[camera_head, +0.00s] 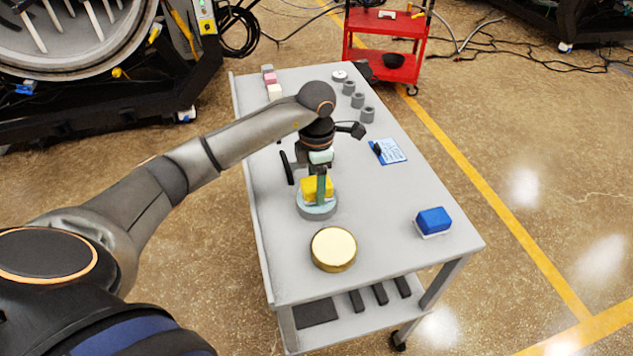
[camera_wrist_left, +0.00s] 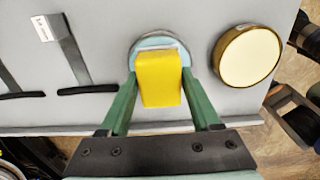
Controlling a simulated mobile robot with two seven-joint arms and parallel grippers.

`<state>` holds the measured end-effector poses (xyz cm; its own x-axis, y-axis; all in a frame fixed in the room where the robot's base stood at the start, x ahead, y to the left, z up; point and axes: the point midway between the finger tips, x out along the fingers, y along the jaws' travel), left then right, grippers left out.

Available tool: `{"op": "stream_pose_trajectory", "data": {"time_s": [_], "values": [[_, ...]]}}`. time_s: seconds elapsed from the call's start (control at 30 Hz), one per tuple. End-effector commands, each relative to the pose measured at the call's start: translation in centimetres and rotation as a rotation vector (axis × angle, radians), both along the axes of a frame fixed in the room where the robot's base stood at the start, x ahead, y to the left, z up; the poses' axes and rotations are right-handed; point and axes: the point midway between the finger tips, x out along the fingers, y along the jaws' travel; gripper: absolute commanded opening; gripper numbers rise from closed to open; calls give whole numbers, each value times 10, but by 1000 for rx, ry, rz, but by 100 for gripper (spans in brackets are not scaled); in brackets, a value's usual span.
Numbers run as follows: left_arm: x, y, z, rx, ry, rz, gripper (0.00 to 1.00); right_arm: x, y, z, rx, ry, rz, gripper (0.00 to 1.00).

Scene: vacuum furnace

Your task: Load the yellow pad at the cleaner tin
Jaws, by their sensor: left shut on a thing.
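My left gripper (camera_head: 318,190) is shut on the yellow pad (camera_head: 313,187), which also shows between the green fingers in the left wrist view (camera_wrist_left: 158,80). The pad is at a shallow round grey tin (camera_head: 317,212) with a pale blue inside, also in the left wrist view (camera_wrist_left: 140,47). The pad's lower end overlaps this tin's opening; I cannot tell whether it touches the contents. A gold-rimmed round tin with a cream top (camera_head: 333,249) stands beside it, nearer the cart's front. It is right of the pad in the left wrist view (camera_wrist_left: 248,56). My right gripper is out of view.
The grey cart top (camera_head: 385,240) also holds a blue pad (camera_head: 433,221), a blue-and-white card (camera_head: 388,151), several grey cylinders (camera_head: 358,100) and small coloured blocks (camera_head: 271,80). A red cart (camera_head: 385,45) stands behind.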

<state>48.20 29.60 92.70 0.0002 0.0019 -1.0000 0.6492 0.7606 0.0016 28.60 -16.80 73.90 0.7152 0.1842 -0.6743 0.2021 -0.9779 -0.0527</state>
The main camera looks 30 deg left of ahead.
Motion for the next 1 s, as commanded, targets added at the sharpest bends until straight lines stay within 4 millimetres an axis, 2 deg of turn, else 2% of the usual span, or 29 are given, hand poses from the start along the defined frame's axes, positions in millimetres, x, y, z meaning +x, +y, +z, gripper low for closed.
{"op": "stream_pose_trajectory", "data": {"time_s": [1.0], "values": [[0, 0, -7, 0, 0, 0, 20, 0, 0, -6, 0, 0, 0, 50]]}}
